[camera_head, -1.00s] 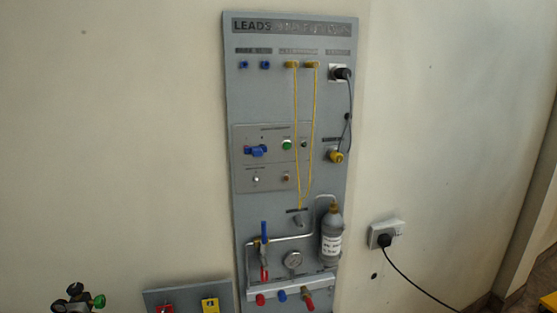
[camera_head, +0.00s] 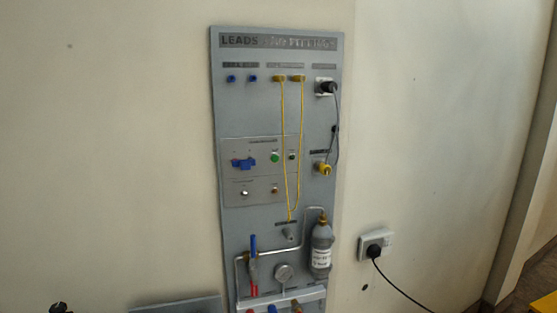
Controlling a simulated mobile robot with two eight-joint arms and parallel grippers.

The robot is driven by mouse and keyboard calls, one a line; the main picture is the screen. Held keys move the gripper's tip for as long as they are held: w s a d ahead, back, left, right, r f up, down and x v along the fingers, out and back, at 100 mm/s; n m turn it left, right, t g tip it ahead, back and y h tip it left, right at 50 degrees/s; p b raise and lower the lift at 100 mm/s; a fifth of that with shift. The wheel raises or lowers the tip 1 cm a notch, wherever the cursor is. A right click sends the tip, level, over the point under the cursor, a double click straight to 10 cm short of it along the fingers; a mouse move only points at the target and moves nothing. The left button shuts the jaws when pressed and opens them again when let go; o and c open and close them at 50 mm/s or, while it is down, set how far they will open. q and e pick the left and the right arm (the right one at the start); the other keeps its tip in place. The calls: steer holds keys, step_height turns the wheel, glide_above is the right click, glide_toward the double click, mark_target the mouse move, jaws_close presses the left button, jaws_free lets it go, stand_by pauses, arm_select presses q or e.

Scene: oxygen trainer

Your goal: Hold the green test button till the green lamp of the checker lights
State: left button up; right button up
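The green test button (camera_head: 275,157) sits on the checker panel (camera_head: 262,172), in the upper middle of the grey board. A small dark round part (camera_head: 292,156), perhaps the lamp, is just right of the button and shows no green light. A blue plug or connector (camera_head: 244,163) is on the left of the same panel. Below it are a pale round knob (camera_head: 244,193) and a small brownish round part (camera_head: 275,190). Neither of my grippers is in view, and nothing touches the button.
The tall grey board (camera_head: 225,120) stands against a pale wall. A yellow lead (camera_head: 283,130) hangs in a loop right beside the green button. A wall socket (camera_head: 376,243) with a black plug is at right.

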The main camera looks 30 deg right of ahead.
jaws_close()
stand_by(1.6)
